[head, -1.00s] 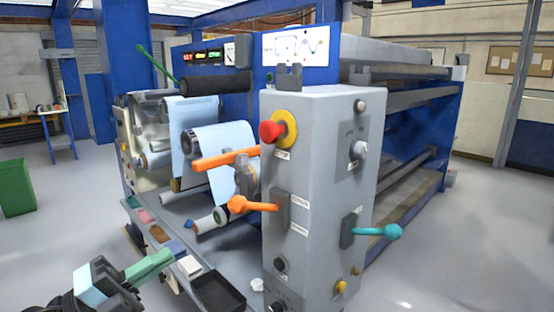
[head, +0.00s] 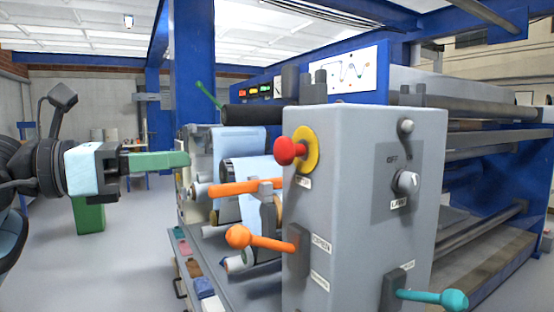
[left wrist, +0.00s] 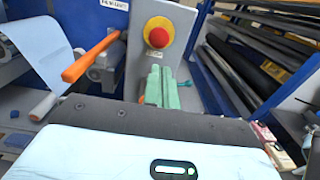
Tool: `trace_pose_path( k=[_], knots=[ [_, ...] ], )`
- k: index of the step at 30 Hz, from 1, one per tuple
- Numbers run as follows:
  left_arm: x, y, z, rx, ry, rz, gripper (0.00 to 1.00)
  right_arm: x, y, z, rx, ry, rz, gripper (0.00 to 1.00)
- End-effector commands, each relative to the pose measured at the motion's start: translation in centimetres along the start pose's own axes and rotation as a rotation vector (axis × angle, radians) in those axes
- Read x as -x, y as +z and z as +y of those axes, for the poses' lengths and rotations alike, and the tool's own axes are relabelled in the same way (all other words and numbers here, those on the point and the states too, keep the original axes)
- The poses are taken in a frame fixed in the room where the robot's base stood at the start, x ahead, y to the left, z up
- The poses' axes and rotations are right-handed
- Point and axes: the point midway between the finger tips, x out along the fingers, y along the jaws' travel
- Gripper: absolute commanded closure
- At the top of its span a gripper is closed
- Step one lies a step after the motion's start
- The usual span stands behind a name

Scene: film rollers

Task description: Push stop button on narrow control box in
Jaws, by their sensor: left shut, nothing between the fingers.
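The narrow grey control box (head: 350,230) stands in front of the machine in the head view. Its red stop button (head: 290,151) with a yellow collar sits high on the left face. In the left wrist view the red button (left wrist: 158,37) shows above and beyond my green fingertips. My left gripper (head: 186,160) is shut and empty, at about the button's height in the head view, to its left and apart from it. The left gripper (left wrist: 163,80) also shows in the wrist view with its fingers together. My right gripper is not in view.
An orange bar handle (head: 245,187) and an orange knobbed lever (head: 262,240) stick out left of the box below the button. A teal lever (head: 435,298) is at lower right. Film rollers (head: 240,170) lie behind. Open floor lies at the left.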

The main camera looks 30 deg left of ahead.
Motion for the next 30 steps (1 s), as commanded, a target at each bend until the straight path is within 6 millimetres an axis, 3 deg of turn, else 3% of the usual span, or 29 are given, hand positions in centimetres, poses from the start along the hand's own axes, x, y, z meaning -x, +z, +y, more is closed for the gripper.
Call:
trace_pose_path(
  k=[16,30],
  knots=[
    [-0.5,0.3,0.0,-0.005,0.005,-0.004,1.00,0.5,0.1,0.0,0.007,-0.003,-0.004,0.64],
    [-5.9,0.5,0.0,-0.004,0.002,-0.007,1.00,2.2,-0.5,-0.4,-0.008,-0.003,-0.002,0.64]
  ],
)
